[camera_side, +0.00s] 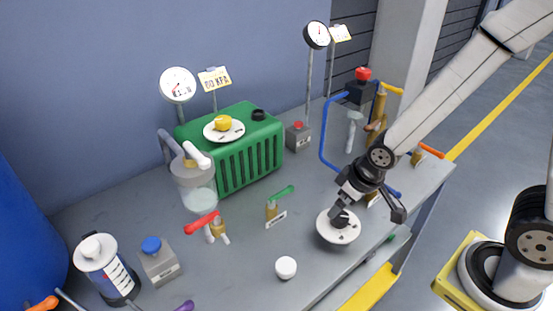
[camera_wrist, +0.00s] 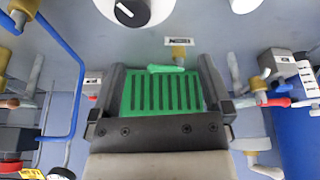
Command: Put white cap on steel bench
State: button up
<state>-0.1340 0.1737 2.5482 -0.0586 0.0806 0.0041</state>
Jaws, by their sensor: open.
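A small round white cap (camera_side: 286,267) sits on the grey steel bench (camera_side: 235,275) near its front edge. A white round thing cut off at the top edge of the wrist view (camera_wrist: 243,4) is probably this cap. My gripper (camera_side: 369,212) is open and empty, to the right of the cap and apart from it. One finger overlaps a white disc (camera_side: 338,232) in the side view; I cannot tell whether they touch. In the wrist view the open fingers (camera_wrist: 161,63) frame the green ribbed box. The disc, with a dark knob, shows beyond them (camera_wrist: 160,12).
The green box (camera_side: 262,155) stands at the back with a white disc and yellow knob on top. A green-handled valve (camera_side: 272,207), a red-handled valve (camera_side: 203,222) and a clear vessel (camera_side: 195,185) stand left of my gripper. Blue pipework (camera_side: 322,135) rises behind it. Bench around the cap is clear.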

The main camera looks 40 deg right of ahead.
jog(key=s+d+r+m, duration=0.1)
jog(key=d, duration=0.1)
jog(key=s+d+r+m+g, duration=0.1)
jog(key=d+r, duration=0.1)
jog(key=shift+s+r, duration=0.2)
jog(key=shift+r, duration=0.1)
dwell(1.0)
